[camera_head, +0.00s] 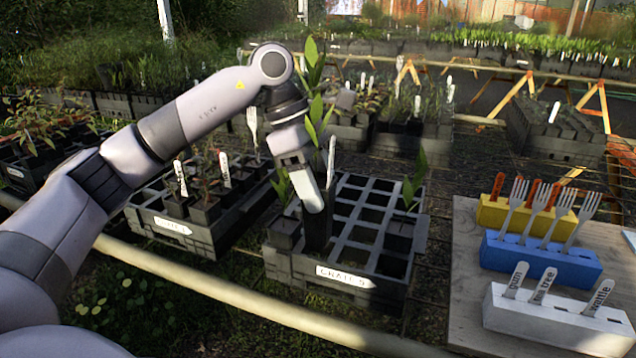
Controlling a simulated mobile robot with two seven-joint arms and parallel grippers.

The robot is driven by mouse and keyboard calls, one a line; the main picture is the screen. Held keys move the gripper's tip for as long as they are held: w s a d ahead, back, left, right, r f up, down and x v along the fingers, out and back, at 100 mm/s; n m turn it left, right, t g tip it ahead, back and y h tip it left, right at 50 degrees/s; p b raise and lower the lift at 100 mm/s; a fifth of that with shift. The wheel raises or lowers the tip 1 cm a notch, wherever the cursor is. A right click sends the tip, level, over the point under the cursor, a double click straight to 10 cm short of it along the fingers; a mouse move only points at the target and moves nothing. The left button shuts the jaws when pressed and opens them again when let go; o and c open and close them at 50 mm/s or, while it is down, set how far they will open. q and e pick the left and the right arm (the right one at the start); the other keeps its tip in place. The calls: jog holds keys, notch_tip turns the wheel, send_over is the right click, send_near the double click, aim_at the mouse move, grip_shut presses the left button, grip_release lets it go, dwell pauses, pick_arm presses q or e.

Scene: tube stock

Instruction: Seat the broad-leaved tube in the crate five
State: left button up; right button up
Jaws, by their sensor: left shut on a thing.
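Crate five (392,290) is a black grid crate with a white front label, in the middle of the view. My left gripper (316,205) is shut on a dark tube (317,236), upright at the crate's front left. Tall broad green leaves (316,112) rise behind the gripper, apparently from this tube; a white tag (331,160) stands beside them. The tube's lower end is down among the cells; I cannot tell whether it rests on the bottom. Two other leafy tubes stand in the crate, one at left (284,236) and one at right (400,234). My right gripper is not in view.
A second crate (203,240) with tagged seedlings stands close on the left. At right, a board (465,300) carries yellow (493,216), blue (540,262) and white (555,325) blocks with forks and tags. A pale rail (230,302) runs in front. Several cells of crate five are empty.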

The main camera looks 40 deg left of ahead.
aim_at(315, 235)
pick_arm(q)
jog(key=shift+f, duration=0.15)
jog(key=shift+f, duration=0.1)
dwell(0.6)
jog(key=shift+f+b, duration=0.6)
jog(key=shift+f, duration=0.4)
jog(key=shift+f+b, duration=1.5)
jog(key=shift+f, duration=0.85)
jog(key=shift+s+a+f+b, duration=0.1)
jog(key=shift+s+f+b, duration=0.05)
jog(key=shift+f+b, duration=0.9)
jog(key=shift+s+f, duration=0.1)
jog(key=shift+f, duration=0.25)
